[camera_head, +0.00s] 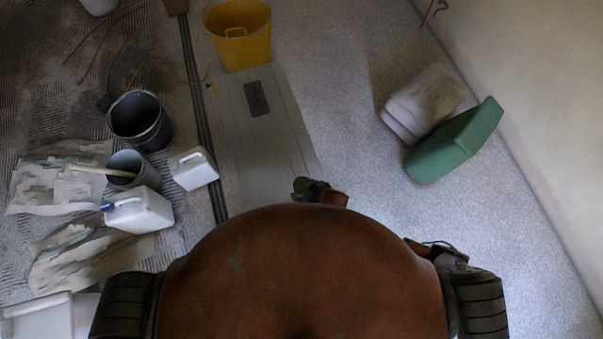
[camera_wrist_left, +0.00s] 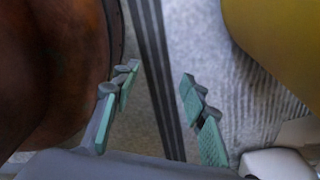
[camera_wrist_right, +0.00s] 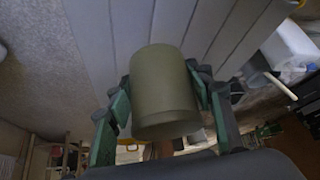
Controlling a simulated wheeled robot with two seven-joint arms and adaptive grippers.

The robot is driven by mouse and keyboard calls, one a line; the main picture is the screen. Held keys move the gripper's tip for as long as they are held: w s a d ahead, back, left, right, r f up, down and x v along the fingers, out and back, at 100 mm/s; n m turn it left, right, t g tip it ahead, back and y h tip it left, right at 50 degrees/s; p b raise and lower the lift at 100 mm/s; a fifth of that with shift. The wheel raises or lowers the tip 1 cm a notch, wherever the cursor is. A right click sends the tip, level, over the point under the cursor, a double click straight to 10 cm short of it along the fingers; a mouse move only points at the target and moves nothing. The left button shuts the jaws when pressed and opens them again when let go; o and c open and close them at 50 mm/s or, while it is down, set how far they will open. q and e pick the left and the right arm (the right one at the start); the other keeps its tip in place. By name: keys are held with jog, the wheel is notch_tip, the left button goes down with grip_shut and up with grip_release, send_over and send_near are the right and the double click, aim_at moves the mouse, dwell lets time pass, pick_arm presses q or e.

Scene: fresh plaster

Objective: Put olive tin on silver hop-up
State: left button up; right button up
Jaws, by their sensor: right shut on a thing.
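The olive tin (camera_wrist_right: 163,90) is a plain dull-green cylinder in the right wrist view. My right gripper (camera_wrist_right: 160,98) is shut on it, with a green-padded finger on each side. The silver hop-up (camera_head: 255,125) looks like the long grey ribbed board with a dark slot, above my body in the head view. Its grey ribbed top (camera_wrist_right: 110,40) shows behind the tin in the right wrist view; I cannot tell the gap between them. My left gripper (camera_wrist_left: 160,95) is open and empty. My body hides most of both arms in the head view, and the tin is not clear there.
A yellow bucket (camera_head: 240,35) stands at the hop-up's far end. Left are a black bucket (camera_head: 139,120), a grey bucket (camera_head: 135,171) and white jugs (camera_head: 194,168) (camera_head: 140,210). Right are a green container (camera_head: 455,143) and a pale one (camera_head: 425,100) by the wall.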

jog(key=w+f, duration=0.1)
jog(key=w+f+b, duration=0.1)
jog(key=f, duration=0.1)
jog(key=shift+a, duration=0.15)
jog(key=shift+w+a+f, duration=0.1)
jog(key=shift+w+f, duration=0.45)
jog(key=shift+w, duration=0.05)
jog(key=f+b, duration=0.2)
jog(key=f, duration=0.1)
jog(key=shift+w+f, duration=0.2)
jog(key=shift+f, duration=0.1)
jog(key=shift+r, duration=0.1)
jog(key=o, duration=1.4)
jog(key=shift+f, duration=0.2)
jog(key=shift+o, duration=0.2)
jog(key=shift+r, duration=0.1)
